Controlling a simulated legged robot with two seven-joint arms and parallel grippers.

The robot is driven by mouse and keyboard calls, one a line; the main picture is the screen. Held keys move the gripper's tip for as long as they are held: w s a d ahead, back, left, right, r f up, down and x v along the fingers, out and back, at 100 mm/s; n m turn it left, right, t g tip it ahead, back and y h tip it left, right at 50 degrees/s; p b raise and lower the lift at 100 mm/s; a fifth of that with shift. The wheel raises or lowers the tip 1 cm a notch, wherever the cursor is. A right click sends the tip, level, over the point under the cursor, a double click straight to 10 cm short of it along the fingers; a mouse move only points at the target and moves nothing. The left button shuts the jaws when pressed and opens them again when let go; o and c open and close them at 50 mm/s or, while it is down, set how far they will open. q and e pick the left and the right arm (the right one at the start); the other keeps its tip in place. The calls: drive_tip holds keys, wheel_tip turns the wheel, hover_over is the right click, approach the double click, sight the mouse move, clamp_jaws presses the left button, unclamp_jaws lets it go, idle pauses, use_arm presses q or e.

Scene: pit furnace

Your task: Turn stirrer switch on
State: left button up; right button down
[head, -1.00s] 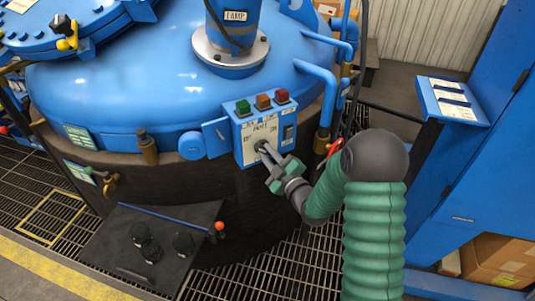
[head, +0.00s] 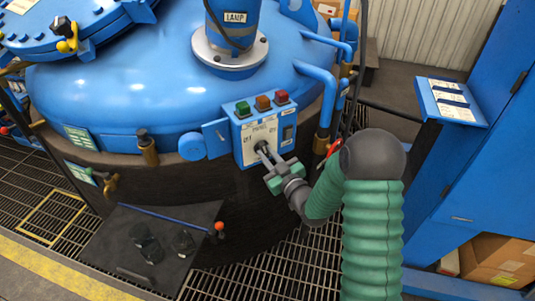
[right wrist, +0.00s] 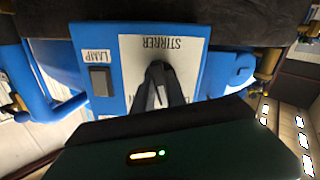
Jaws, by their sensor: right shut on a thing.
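The blue control box (head: 264,135) is fixed to the side of the blue vessel. Its pale panel has OFF and ON markings, and the right wrist view shows the word STIRRER on the panel (right wrist: 150,46), upside down. The dark stirrer switch (right wrist: 157,68) stands out from the panel and is partly covered by my fingers. My right gripper (head: 266,154) is shut on it, with its fingers pointing at the panel. The fingers also show in the right wrist view (right wrist: 162,88). The switch's exact angle is hard to tell. My left gripper is not in view.
Green (head: 243,108), orange (head: 263,103) and red (head: 281,97) buttons top the box. A black LAMP rocker (right wrist: 101,81) sits beside the stirrer panel. Blue pipes (head: 322,85) run close at the right. A dark tray (head: 195,219) with black items lies below left.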

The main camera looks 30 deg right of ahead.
drive_tip(key=m+p, duration=0.1)
drive_tip(key=m, duration=0.5)
drive_tip(key=shift+r+m+p, duration=0.2)
drive_tip(key=shift+m+p, duration=0.1)
drive_tip(key=shift+p, duration=0.1)
drive_tip(key=m+p, duration=0.2)
drive_tip(key=m, duration=0.3)
drive_tip(key=shift+d, duration=0.1)
drive_tip(key=shift+m, duration=0.4)
drive_tip(key=c, duration=1.5)
unclamp_jaws()
drive_tip(key=shift+o, duration=0.7)
drive_tip(key=shift+f, duration=0.15)
drive_tip(key=s+p, duration=0.5)
drive_tip(key=s, duration=1.1)
drive_tip(key=shift+s+a, duration=0.4)
drive_tip(key=shift+a, duration=0.05)
